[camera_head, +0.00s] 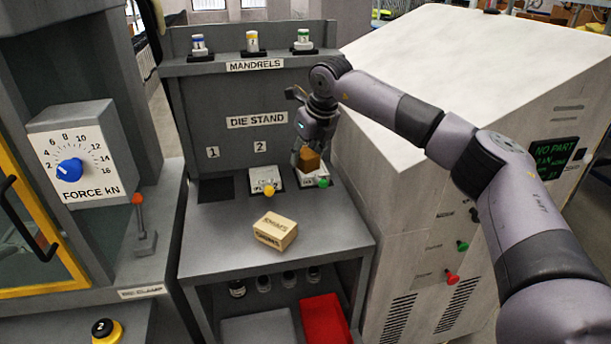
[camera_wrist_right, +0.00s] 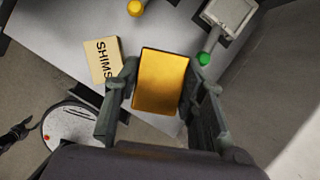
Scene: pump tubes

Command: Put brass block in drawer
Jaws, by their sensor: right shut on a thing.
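The brass block (camera_head: 309,159) is a golden-orange block. It is in my right gripper (camera_head: 308,150), in front of the die stand at its right side. In the right wrist view the block (camera_wrist_right: 161,80) fills the space between the two dark fingers of the gripper (camera_wrist_right: 160,90). The fingers are shut on its sides, and the shelf top lies below it. No open drawer shows in either view. My left gripper does not show in the head view.
A cardboard shims box (camera_head: 275,231) sits on the die stand's table (camera_head: 225,245). Die pieces with a yellow knob (camera_head: 268,189) and a green knob (camera_head: 323,183) stand behind it. A red bin (camera_head: 325,320) is below. A force press panel (camera_head: 80,150) stands left, a white cabinet (camera_head: 440,70) right.

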